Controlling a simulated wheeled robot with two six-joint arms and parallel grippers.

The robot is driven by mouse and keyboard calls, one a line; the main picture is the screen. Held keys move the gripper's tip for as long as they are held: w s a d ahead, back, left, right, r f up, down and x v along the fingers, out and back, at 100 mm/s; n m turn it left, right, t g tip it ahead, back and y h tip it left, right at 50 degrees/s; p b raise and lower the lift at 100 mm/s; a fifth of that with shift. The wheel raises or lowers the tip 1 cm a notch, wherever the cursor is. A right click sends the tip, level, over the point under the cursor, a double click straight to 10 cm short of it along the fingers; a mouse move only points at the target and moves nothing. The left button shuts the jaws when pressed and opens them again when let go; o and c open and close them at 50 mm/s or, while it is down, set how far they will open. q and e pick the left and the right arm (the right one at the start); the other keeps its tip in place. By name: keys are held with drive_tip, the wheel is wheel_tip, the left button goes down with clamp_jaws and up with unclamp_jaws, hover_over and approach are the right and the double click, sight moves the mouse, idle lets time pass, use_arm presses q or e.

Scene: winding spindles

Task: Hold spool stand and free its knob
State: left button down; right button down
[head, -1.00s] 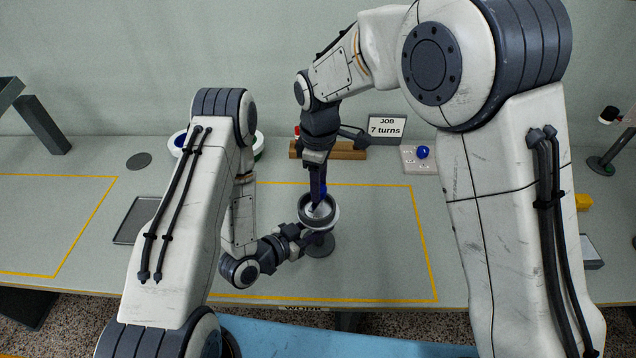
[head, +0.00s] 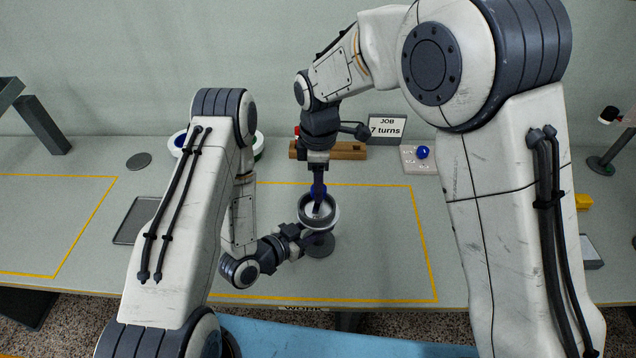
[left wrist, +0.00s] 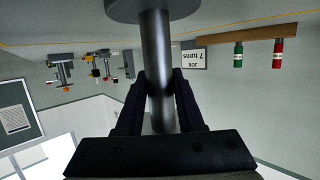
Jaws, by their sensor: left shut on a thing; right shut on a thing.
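The spool stand (head: 319,247) stands on the bench inside the yellow outline, upright, with a round dark base and a pale, dark-rimmed spool (head: 304,213) on top. My left gripper (head: 312,237) is shut on its post, below the spool. In the left wrist view the grey post (left wrist: 157,60) runs between the two dark fingers, and the picture is upside down. My right gripper (head: 318,202) points straight down into the spool's middle and is shut at the knob, which its fingers mostly hide. Some blue shows at the right fingers.
A sign reading "JOB 7 turns" (head: 387,128) stands behind, beside a wooden rack (head: 345,151). A pale board with a blue ball (head: 423,152) lies to the right. A dark tray (head: 135,222) lies left, partly behind my left arm.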

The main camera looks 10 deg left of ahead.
drive_tip(key=shift+c, duration=2)
unclamp_jaws()
wheel_tip(320, 180, up, 12)
use_arm(q)
drive_tip(key=shift+c, duration=2.2)
unclamp_jaws()
